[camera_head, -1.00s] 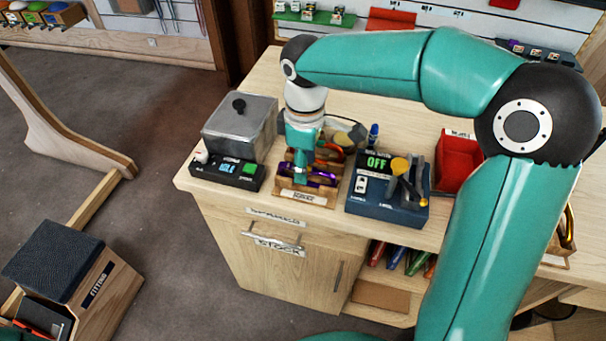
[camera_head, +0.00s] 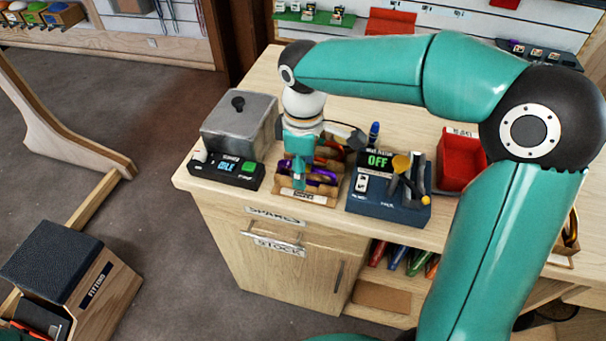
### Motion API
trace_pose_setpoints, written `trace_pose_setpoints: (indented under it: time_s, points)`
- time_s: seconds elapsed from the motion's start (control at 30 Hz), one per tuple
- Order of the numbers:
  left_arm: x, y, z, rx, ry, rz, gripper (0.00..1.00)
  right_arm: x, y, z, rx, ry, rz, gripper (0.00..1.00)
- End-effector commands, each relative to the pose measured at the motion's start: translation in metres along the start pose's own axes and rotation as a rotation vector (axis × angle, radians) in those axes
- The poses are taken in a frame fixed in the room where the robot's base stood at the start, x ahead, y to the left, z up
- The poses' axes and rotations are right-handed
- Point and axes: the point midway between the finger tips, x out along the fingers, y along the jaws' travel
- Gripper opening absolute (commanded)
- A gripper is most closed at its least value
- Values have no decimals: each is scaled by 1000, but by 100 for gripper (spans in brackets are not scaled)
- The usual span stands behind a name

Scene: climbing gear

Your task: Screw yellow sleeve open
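A small wooden rack (camera_head: 307,197) with a label on its front stands near the front edge of the bench. It holds carabiners; a purple one (camera_head: 322,175) and red-orange parts (camera_head: 328,153) show. I cannot make out a yellow sleeve; the gripper covers part of the rack. My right gripper (camera_head: 299,184) points down over the rack's left half, close to the carabiners. Its fingertips are too small and hidden to tell whether they are open or closed on something. My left gripper is not in view.
A grey lidded box (camera_head: 240,125) and a small display unit (camera_head: 226,170) stand left of the rack. A dark blue device reading OFF (camera_head: 390,205) with tools on it stands close right. A red bin (camera_head: 460,163) is further right. The bench behind is mostly clear.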

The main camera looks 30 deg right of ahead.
Motion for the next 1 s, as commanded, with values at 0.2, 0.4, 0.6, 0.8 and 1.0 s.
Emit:
trace_pose_setpoints:
  time_s: [0.2, 0.4, 0.6, 0.8, 1.0]
  points:
    - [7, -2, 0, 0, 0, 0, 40, 10, 0, 0, 0, -2, -2, 46]
    - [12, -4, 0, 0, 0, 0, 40, 16, -1, 0, 0, -2, -2, 46]
    - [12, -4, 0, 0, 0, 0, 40, 18, -1, 0, 0, -2, -2, 46]
    - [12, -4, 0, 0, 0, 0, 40, 17, 0, 0, 0, -2, -2, 46]
    - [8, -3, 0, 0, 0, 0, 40, 16, 6, 0, 2, -2, -2, 46]
